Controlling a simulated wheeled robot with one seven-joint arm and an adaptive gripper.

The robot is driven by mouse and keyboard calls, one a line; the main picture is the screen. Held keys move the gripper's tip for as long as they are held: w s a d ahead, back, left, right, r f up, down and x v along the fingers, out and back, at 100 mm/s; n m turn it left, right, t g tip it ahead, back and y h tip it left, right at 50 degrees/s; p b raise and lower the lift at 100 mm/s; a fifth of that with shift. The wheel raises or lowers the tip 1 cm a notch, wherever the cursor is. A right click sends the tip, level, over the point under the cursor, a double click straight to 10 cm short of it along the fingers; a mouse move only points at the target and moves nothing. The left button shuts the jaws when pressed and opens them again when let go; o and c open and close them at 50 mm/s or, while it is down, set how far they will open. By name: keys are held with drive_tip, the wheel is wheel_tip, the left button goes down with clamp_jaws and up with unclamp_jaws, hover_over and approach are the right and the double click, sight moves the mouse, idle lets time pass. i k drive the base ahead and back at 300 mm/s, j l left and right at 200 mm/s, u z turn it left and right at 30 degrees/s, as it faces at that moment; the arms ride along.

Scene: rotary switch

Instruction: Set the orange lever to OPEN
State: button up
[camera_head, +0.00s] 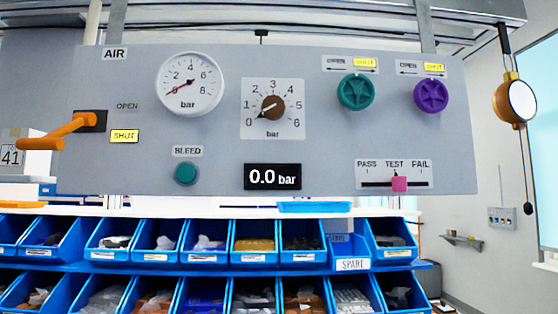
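The orange lever (62,133) sticks out from a dark mount (91,120) at the left of the grey panel. It points left and slightly down toward me. Right of it are an OPEN label (127,106), plain and unlit, and below that a SHUT label (124,136) with a yellow highlight. My gripper is not in view.
The panel (230,135) also carries a gauge (190,84), a brown dial knob (273,106), a green knob (356,91), a purple knob (431,95), a teal BLEED button (186,173), a pink slider (399,184) and a 0.0 bar display (272,177). Blue bins (204,256) stand below.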

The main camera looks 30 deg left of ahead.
sight(53, 141)
drive_tip(key=u, duration=1.95)
